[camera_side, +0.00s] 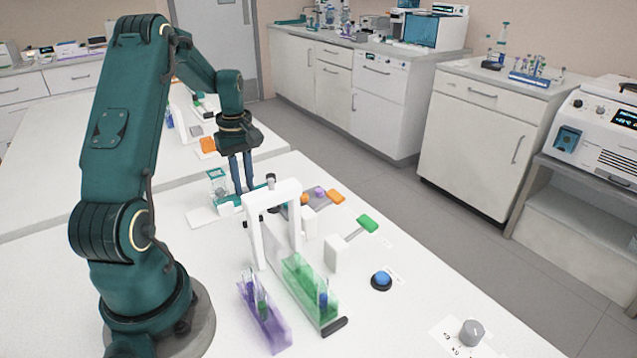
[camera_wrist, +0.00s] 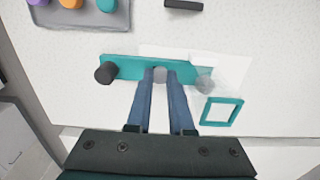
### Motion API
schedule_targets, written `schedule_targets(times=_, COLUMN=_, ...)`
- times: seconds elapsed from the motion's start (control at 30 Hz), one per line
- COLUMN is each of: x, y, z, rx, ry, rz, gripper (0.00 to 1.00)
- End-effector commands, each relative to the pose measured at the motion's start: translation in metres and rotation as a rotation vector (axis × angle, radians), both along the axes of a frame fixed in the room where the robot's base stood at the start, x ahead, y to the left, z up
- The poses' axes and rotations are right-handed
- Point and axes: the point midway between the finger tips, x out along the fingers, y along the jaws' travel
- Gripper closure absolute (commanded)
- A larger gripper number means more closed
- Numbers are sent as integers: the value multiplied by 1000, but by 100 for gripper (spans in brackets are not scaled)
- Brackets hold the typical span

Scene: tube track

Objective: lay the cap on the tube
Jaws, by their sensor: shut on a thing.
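My gripper (camera_side: 243,190) points down over a teal bar (camera_side: 258,187) on the table. In the wrist view, its blue fingers (camera_wrist: 160,75) are shut on a small grey round knob on the teal bar (camera_wrist: 128,66). Several caps, purple (camera_side: 319,192) and orange (camera_side: 305,199) among them, sit in a grey tray; a teal cap (camera_wrist: 106,4) also shows in the wrist view. Tubes with coloured contents stand in a green rack (camera_side: 300,272) and a purple rack (camera_side: 272,325). I cannot tell which cap or tube the task means.
A white arch (camera_side: 256,235) stands close to my gripper. A black knob (camera_wrist: 105,73) is at the bar's left end, and a clear grey piece (camera_wrist: 204,83) and teal square frame (camera_wrist: 207,112) are right. A green paddle (camera_side: 368,223) and blue button (camera_side: 381,279) are nearby.

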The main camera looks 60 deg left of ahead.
Motion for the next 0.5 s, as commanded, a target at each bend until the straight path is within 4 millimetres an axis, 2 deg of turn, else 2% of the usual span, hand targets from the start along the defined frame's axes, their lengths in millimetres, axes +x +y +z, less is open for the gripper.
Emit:
schedule_targets(times=0.17, x=0, y=1, z=3, rx=2, ry=-1, rz=0, gripper=100)
schedule_targets(times=0.5, x=1, y=1, z=29, rx=3, ry=-2, rz=0, gripper=100)
